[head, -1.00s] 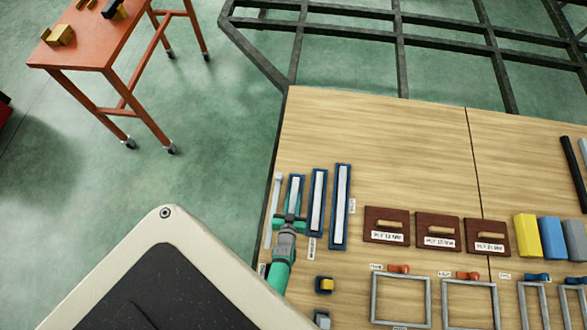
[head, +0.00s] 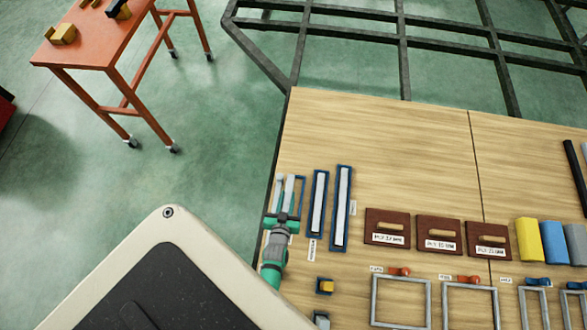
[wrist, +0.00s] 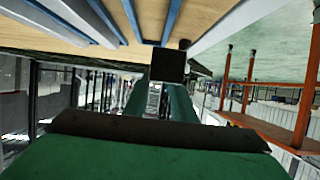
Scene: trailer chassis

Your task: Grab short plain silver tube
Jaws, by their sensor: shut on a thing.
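The short plain silver tube (head: 289,188) stands out from my gripper (head: 283,217) at the left edge of the wooden table. My gripper is shut on its near part, and the jaws hide that end. The tube is beside its short blue holder (head: 300,194), which now shows bare wood inside. In the wrist view, my green fingers (wrist: 172,102) reach toward a dark square end, and I cannot tell whether it is the tube's end. Two longer silver tubes, the middle one (head: 318,200) and the longest (head: 342,208), lie in blue holders to the right.
A thin silver piece (head: 277,194) lies close on the left. Brown handled blocks (head: 387,228) and grey frames (head: 401,302) lie to the right. The wooden table (head: 380,140) is clear toward the back. A dark chassis frame (head: 400,60) stands beyond; an orange table (head: 100,40) is at the far left.

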